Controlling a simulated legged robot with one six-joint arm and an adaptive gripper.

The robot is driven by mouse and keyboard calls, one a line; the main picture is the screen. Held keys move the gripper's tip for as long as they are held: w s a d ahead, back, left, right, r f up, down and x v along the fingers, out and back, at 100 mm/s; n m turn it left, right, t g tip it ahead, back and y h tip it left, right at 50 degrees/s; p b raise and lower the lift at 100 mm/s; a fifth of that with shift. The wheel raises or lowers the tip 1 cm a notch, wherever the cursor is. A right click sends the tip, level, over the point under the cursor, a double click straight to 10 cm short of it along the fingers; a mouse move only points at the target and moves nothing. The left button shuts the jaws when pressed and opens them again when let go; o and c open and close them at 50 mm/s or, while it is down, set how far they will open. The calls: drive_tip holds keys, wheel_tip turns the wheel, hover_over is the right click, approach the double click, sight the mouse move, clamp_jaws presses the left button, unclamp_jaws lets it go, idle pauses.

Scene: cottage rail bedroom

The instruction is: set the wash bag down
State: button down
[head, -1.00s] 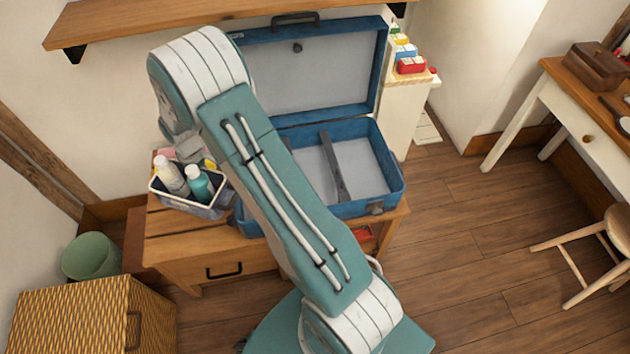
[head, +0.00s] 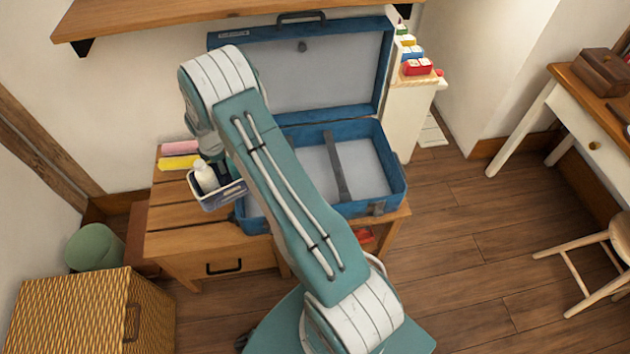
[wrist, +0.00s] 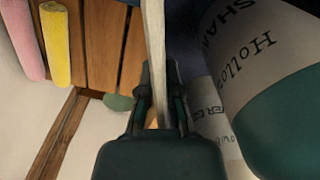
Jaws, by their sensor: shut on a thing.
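The wash bag (head: 222,198) is an open, pale-rimmed container with bottles standing in it. In the head view it is at the left end of the open blue suitcase (head: 372,204), over the slatted wooden bench; I cannot tell how high it is. In the wrist view my gripper (wrist: 158,78) is shut on the bag's thin pale wall (wrist: 153,30). A bottle with a printed label (wrist: 262,50) stands close on the right of the fingers. In the head view my arm hides the gripper and part of the bag.
Rolled pink (head: 180,147) and yellow (head: 178,162) cloths lie at the back left of the bench (head: 172,220). Bare slats are free in front of them. The suitcase lid stands open below a wall shelf (head: 190,18). A wicker hamper (head: 70,315) and green bin (head: 94,247) stand at left.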

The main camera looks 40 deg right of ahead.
drive_tip(key=d+f+n, duration=0.1)
drive_tip(key=w+d+f+n, duration=0.1)
drive_tip(key=n, duration=0.1)
drive_tip(key=shift+d+f+n, duration=0.1)
drive_tip(key=shift+n, duration=0.2)
drive_tip(key=d+f+n, duration=0.2)
drive_tip(key=f+n, duration=0.1)
drive_tip(key=f, duration=0.2)
drive_tip(key=d+f+n, duration=0.2)
drive_tip(key=f+n, duration=0.1)
drive_tip(key=f, duration=0.3)
drive_tip(key=w+d+f+n, duration=0.1)
drive_tip(key=d+f+n, duration=0.1)
drive_tip(key=f+n, duration=0.2)
drive_tip(key=shift+f, duration=0.75)
drive_tip(key=c, duration=1.2)
unclamp_jaws()
drive_tip(key=shift+f, duration=0.15)
drive_tip(key=shift+c, duration=0.2)
drive_tip(key=o, duration=0.4)
drive_tip(key=shift+o, duration=0.2)
